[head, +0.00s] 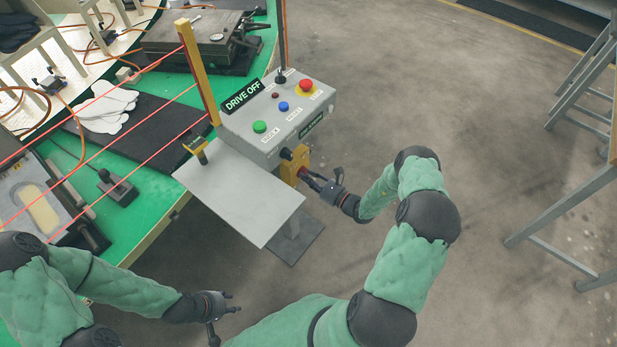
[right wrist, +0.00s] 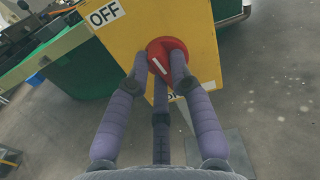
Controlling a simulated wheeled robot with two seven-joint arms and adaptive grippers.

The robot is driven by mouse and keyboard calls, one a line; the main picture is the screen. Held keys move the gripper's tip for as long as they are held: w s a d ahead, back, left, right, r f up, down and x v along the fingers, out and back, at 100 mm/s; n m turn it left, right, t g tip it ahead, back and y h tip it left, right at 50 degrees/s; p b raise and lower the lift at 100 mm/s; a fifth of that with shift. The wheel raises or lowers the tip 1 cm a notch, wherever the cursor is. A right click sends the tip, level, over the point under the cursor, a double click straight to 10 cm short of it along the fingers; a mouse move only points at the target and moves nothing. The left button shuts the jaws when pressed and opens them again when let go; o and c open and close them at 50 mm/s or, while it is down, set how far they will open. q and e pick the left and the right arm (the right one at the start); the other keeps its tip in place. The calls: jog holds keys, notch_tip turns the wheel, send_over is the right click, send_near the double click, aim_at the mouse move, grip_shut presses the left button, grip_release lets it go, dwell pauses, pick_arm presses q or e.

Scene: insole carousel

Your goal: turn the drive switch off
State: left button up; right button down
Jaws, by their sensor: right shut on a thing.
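The drive switch is a yellow box (head: 291,166) on the side of the grey control box, with a red rotary knob (right wrist: 166,46). A white OFF label (right wrist: 104,13) sits up and left of the knob in the right wrist view. The knob's white mark slants from upper left to lower right. My right gripper (head: 307,177) is shut on the red knob, a finger on either side, partly hiding it. My left gripper (head: 231,302) is open and empty, low in the head view and apart from the switch.
Red beams run beside a yellow post (head: 197,70) over the green table (head: 150,215).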

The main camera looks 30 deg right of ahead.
jog(key=shift+n, duration=0.4)
jog(key=shift+f+n, duration=0.15)
jog(key=shift+n, duration=1.45)
jog(key=shift+f+n, duration=0.1)
jog(key=shift+n, duration=1.5)
jog(key=c, duration=1.1)
grip_release()
jog(key=shift+s, duration=0.1)
jog(key=v, duration=1.1)
jog(key=shift+s+d, duration=0.15)
jog(key=shift+s, duration=0.2)
